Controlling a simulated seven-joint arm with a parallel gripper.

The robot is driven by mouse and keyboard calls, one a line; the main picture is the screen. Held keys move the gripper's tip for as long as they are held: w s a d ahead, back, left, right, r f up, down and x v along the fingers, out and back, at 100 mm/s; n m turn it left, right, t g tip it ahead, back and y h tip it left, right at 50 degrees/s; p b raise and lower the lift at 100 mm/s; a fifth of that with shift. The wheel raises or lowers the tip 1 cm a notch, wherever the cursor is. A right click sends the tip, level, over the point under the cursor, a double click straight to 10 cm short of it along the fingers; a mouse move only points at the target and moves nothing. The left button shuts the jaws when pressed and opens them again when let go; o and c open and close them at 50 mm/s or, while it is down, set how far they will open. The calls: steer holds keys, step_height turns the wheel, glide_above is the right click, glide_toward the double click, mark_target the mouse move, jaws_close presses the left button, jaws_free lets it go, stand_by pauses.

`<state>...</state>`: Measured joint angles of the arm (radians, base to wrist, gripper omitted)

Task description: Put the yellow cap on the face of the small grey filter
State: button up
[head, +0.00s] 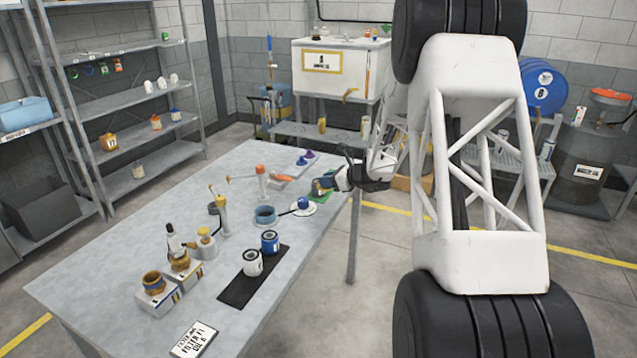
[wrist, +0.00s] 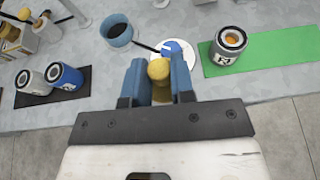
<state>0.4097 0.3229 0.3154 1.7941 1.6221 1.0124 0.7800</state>
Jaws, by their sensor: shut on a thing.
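My gripper (wrist: 158,66) is shut on the yellow cap (wrist: 159,71), which sits between its two blue fingers. In the head view my gripper (head: 326,183) is over the right side of the table, by the green mat. A grey filter (wrist: 228,42) stands upright on the green mat (wrist: 285,48), right of the cap in the wrist view, with an orange centre in its dark-ringed top.
A white disc (wrist: 188,68) with a blue round thing (wrist: 172,47) lies just beyond my fingers. A blue bowl (wrist: 118,31) stands left of it. Oil cans and boxed jars (head: 152,283) stand farther left.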

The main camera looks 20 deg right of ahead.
steer(key=shift+s+a+f, duration=0.1)
steer(key=shift+s+a, duration=0.1)
steer(key=shift+s, duration=0.3)
steer(key=shift+s+a+f, duration=0.1)
steer(key=shift+s+a, duration=0.05)
steer(key=shift+s, duration=0.35)
steer(key=shift+w+d+f, duration=0.25)
steer(key=shift+w+d, duration=0.35)
steer(key=shift+w, duration=2)
steer(key=shift+w+d+f, duration=0.2)
steer(key=shift+w+d, duration=0.45)
steer(key=shift+w, duration=1.95)
steer(key=shift+w+d+f, duration=0.25)
steer(key=shift+w+d, duration=0.35)
steer(key=shift+w, duration=2)
steer(key=shift+f, duration=1.75)
steer(key=shift+f, duration=0.1)
steer(key=o, duration=0.9)
